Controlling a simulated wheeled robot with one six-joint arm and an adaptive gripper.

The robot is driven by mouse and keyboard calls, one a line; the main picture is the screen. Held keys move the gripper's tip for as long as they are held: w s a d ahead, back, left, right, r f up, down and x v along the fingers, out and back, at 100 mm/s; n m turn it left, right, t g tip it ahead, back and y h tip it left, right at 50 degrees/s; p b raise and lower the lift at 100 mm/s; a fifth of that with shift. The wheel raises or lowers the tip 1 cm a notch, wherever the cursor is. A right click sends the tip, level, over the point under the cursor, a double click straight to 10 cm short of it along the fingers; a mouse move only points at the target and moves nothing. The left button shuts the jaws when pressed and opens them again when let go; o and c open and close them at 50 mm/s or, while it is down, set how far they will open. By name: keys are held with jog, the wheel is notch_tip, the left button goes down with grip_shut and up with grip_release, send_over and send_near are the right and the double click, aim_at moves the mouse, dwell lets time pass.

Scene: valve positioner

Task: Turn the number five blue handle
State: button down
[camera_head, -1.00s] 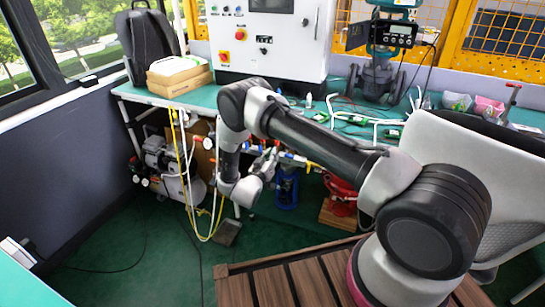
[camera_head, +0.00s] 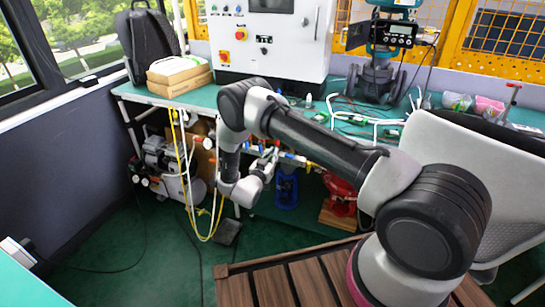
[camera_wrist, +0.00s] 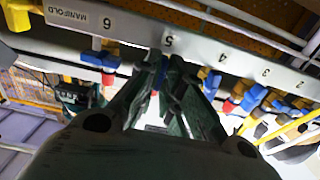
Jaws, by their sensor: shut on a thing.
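The manifold rail (camera_wrist: 215,45) runs across the top of the wrist view with printed numbers, and the 5 is just above my fingertips. My gripper (camera_wrist: 165,64) is shut on the number five blue handle (camera_wrist: 163,73), of which only a sliver shows between the dark fingers. The fingers hide the rest of it, so its angle cannot be told. In the head view my gripper (camera_head: 264,158) is at the manifold (camera_head: 290,157) under the bench, too small for detail.
A blue handle (camera_wrist: 112,60) with a red part hangs at number 6, left of my fingers. Several blue, red and yellow valve parts (camera_wrist: 245,98) lie to the right. Yellow and white hoses (camera_head: 187,190) hang beside the arm. The workbench (camera_head: 200,97) is above.

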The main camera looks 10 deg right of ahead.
jog(key=c, duration=1.6)
grip_release()
jog(key=shift+o, duration=0.2)
jog(key=v, duration=1.2)
